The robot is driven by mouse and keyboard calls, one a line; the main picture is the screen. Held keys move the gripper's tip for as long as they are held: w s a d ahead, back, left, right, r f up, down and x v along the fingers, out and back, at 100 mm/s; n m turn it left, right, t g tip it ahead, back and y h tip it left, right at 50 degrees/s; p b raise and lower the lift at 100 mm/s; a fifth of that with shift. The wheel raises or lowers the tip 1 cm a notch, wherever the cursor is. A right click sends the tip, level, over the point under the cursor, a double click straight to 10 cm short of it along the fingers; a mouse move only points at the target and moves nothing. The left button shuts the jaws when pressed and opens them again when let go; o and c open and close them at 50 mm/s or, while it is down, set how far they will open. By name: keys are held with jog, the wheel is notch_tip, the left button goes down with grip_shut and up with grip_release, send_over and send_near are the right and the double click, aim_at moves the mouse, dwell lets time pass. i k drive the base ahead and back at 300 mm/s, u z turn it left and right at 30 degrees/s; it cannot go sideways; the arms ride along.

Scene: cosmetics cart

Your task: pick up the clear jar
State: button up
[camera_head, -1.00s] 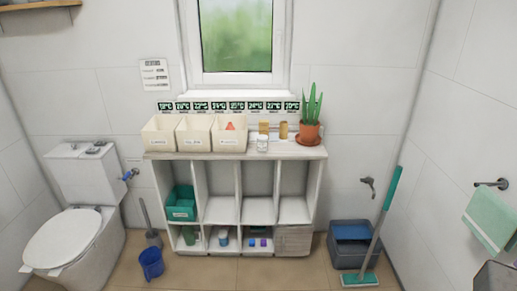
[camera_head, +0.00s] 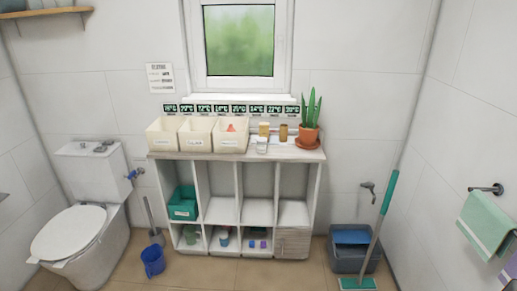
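A small clear or whitish jar (camera_head: 261,145) stands on top of the white shelf unit (camera_head: 240,159), just right of the third cream bin. It is small in the picture, so its lid and contents cannot be made out. Two amber-brown containers stand close behind it, one at the back left (camera_head: 264,130) and one to its right (camera_head: 283,132). My gripper does not show in this view.
Cream bins (camera_head: 196,136) fill the left of the top, and a potted aloe (camera_head: 307,135) stands at the right end. A mop (camera_head: 376,230) and dark bin (camera_head: 350,258) are at right.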

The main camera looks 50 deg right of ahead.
aim_at(261, 142)
jog(key=z, duration=0.1)
jog(key=i, duration=0.95)
jog(key=u, duration=0.05)
